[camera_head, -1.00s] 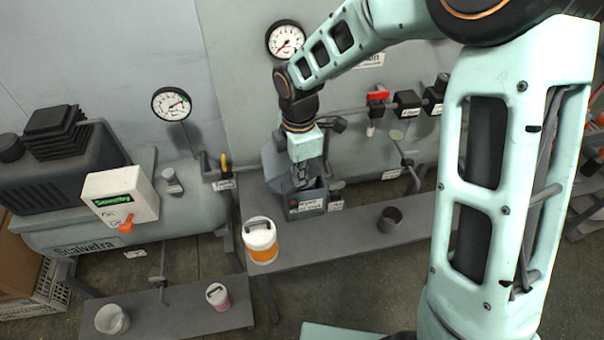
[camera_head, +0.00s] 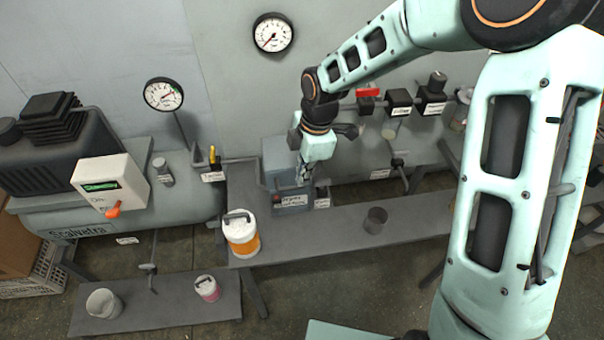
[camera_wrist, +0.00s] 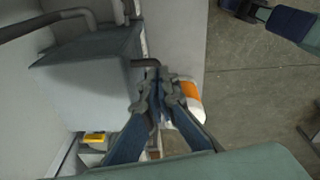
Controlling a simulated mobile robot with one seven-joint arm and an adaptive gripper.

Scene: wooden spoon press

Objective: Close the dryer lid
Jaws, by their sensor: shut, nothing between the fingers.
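The dryer is a blue-grey box (camera_head: 280,160) with a label on its front, standing on the grey bench against the wall panel. In the wrist view a large grey box (camera_wrist: 85,80), which looks like the dryer, fills the left side, with a dark bar at its right edge beside the fingers. The lid's exact angle is hard to tell, as my gripper and wrist partly cover the box. My gripper (camera_head: 303,178) is shut and empty at the right side of the dryer, pointing down. Its fingertips show in the wrist view (camera_wrist: 158,92). Contact cannot be told.
A white and orange canister (camera_head: 241,235) stands on the bench left of the dryer. A grey cup (camera_head: 375,220) stands to the right. Pipes and valves (camera_head: 398,100) run along the wall behind. A low bench (camera_head: 150,310) holds a pot and a pink canister.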

